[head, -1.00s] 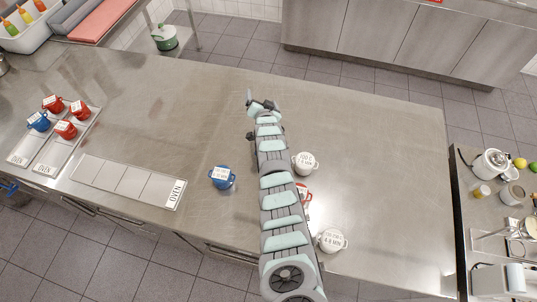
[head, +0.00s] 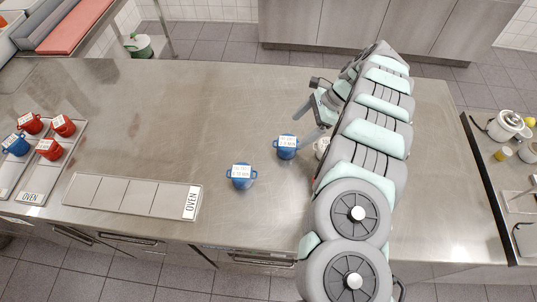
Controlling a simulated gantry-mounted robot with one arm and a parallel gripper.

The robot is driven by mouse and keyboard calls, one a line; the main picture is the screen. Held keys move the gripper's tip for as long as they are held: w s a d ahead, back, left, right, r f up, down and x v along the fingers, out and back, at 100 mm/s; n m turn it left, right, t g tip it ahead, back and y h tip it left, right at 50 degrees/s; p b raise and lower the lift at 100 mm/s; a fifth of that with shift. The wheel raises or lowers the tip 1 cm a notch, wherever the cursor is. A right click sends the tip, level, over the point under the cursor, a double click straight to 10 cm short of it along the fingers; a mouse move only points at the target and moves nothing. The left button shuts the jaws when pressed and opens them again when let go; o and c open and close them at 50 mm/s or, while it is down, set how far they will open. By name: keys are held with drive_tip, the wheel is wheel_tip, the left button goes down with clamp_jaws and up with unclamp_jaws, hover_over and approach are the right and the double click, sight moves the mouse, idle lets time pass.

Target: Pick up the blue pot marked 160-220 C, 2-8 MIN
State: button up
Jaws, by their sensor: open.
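Two blue pots with white lid labels stand upright on the steel table. The nearer-right blue pot (head: 286,150) is just left of my gripper; its label seems to read 2-8 MIN, but the temperature line is too small to read surely. The other blue pot (head: 241,180) stands lower left of it, and its label looks different, with a higher minute range. My gripper (head: 309,122) is open and empty, its fingers pointing left beside the right blue pot. I cannot tell whether a finger touches that pot.
A white pot (head: 321,148) is partly hidden behind my arm. An empty tray marked OVEN (head: 128,196) lies left. Further left, trays (head: 33,188) hold red pots (head: 64,126) and a blue one (head: 15,144). The table's middle back is clear.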

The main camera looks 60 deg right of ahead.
sight(289, 142)
drive_tip(key=shift+w+a+f, duration=0.3)
drive_tip(key=shift+a+f, duration=0.05)
drive_tip(key=shift+f, duration=0.15)
drive_tip(key=x, duration=0.4)
drive_tip(key=shift+s+f+p, duration=0.1)
drive_tip(key=shift+f+p, duration=0.1)
drive_tip(key=shift+p, duration=0.15)
drive_tip(key=x, duration=0.4)
drive_tip(key=shift+s+a+p, duration=0.1)
drive_tip(key=shift+a+p, duration=0.2)
drive_tip(key=shift+p, duration=0.05)
drive_tip(key=shift+w+a+f, duration=0.1)
drive_tip(key=shift+w+f, duration=0.25)
drive_tip(key=shift+c, duration=0.2)
drive_tip(key=c, duration=1.8)
drive_tip(key=shift+o, duration=0.2)
